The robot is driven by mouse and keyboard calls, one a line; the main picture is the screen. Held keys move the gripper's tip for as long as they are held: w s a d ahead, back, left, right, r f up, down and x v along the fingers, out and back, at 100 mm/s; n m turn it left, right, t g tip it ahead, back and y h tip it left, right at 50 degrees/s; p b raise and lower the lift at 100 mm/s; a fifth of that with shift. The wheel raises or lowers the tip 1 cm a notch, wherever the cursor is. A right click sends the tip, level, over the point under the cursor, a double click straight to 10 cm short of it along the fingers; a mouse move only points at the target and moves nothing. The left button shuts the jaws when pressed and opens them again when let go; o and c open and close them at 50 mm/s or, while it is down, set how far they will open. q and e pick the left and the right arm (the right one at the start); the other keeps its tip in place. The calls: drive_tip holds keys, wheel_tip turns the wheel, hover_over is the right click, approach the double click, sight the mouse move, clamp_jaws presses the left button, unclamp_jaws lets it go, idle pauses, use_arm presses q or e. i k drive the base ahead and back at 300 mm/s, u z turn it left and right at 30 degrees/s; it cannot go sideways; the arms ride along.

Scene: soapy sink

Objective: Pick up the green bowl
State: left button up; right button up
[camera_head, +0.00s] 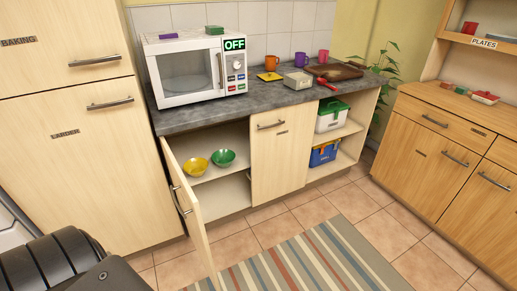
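The green bowl (223,158) sits on a shelf inside the lower cabinet under the counter, at the centre-left of the head view. A yellow bowl (196,166) stands close to its left on the same shelf. The cabinet door (187,206) is swung open toward me on the left side of the opening. Neither of my grippers shows in the view. A dark part of my own body fills the lower left corner.
A white microwave (183,75) reading OFF stands on the grey counter (262,102). Mugs, a chopping board (334,72) and small items lie to its right. Open shelves hold a green-lidded box (331,115) and a blue box (323,153). A striped rug (305,262) covers the clear floor.

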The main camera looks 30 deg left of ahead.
sight(224, 158)
drive_tip(key=z, duration=0.05)
drive_tip(key=i, duration=1.8)
drive_tip(key=u, duration=0.55)
drive_tip(key=i, duration=0.85)
drive_tip(key=u, duration=1.6)
drive_tip(key=i, duration=0.85)
drive_tip(key=u, duration=0.75)
